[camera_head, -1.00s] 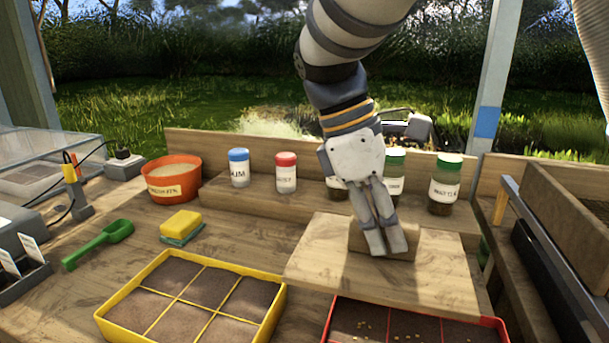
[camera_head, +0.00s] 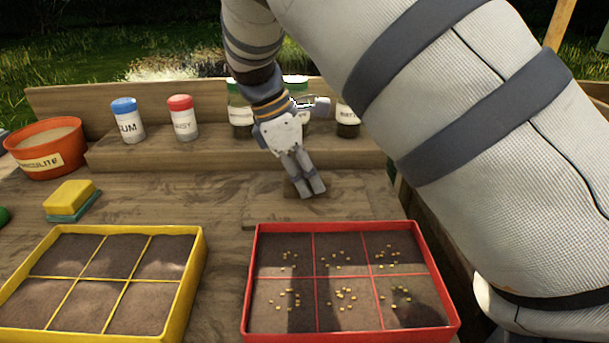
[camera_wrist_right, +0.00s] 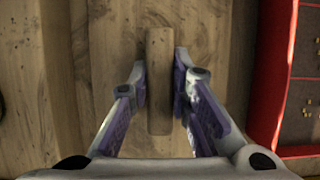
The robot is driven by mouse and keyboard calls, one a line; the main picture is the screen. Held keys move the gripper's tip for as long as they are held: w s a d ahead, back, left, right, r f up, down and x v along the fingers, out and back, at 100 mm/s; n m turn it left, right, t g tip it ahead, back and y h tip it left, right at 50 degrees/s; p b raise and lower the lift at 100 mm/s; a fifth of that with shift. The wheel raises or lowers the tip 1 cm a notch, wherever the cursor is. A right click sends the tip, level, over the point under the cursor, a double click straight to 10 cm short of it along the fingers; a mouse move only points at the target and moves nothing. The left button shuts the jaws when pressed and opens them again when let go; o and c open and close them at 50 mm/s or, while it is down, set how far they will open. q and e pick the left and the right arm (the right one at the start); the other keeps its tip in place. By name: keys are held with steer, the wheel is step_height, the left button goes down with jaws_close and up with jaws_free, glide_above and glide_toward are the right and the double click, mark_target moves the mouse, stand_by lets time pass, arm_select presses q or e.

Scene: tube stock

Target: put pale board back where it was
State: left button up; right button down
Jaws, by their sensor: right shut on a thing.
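The pale board (camera_head: 352,207) is a flat wooden panel with a block handle (camera_head: 291,187) on top. It is behind the red tray, low at the bench top; I cannot tell if it touches the bench. My right gripper (camera_head: 312,193) points down, its fingers closed on the handle. In the right wrist view the handle (camera_wrist_right: 159,75) stands between the two fingers (camera_wrist_right: 159,88), with the board's surface (camera_wrist_right: 110,60) below. My left gripper is not in view.
The red tray (camera_head: 252,290) with seeds is in front of the board, the yellow tray (camera_head: 192,285) to its left. Behind is a shelf step (camera_head: 180,152) with several jars. A yellow sponge (camera_head: 70,197) and an orange pot (camera_head: 48,148) are at left.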

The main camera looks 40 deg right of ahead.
steer(key=c, duration=1.5)
jaws_free()
steer(key=v, duration=1.2)
steer(key=shift+r+b, duration=0.15)
steer(key=shift+b, duration=0.15)
